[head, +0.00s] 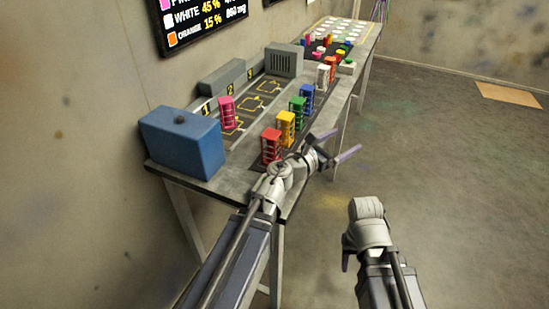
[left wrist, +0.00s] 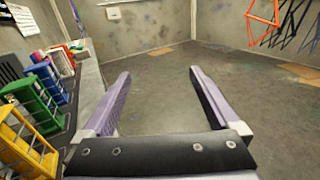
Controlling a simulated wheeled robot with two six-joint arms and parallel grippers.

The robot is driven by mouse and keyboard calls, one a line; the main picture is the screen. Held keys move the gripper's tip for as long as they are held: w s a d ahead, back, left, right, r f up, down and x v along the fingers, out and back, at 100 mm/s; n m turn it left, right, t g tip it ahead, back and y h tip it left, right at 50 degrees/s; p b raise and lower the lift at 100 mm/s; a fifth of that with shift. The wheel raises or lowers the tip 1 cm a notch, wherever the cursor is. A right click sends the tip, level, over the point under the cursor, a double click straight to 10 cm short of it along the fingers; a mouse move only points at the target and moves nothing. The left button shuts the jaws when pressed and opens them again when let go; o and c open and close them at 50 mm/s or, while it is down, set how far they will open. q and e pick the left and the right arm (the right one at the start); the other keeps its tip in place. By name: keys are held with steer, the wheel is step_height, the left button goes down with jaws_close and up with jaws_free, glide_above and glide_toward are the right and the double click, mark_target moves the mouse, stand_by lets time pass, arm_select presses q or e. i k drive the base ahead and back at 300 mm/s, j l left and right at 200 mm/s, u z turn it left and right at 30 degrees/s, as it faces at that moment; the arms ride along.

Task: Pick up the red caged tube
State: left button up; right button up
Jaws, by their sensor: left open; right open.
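The red caged tube (head: 271,145) stands upright near the front end of the long bench, first in a row with yellow (head: 286,128), green (head: 298,110) and blue (head: 307,98) caged tubes. The red one does not show in the left wrist view. My left gripper (head: 342,144) is open and empty, just right of the red tube and past the bench's edge. In the left wrist view its jaws (left wrist: 160,92) are spread over bare floor. My right gripper (head: 366,212) is low over the floor, right of the bench, clear of all tubes; its fingers are mostly hidden.
A blue box (head: 182,143) stands at the bench's near left corner. A pink caged tube (head: 227,113) stands near the numbered grey blocks. White and other coloured pieces stand farther along the bench (head: 246,152). The floor to the right is clear.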

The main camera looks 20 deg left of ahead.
mark_target(271, 136)
steer(key=l+u, duration=0.2)
steer(key=u, duration=0.15)
steer(key=l+u, duration=0.2)
steer(key=u, duration=0.15)
steer(key=l+u, duration=0.2)
steer(key=u, duration=0.15)
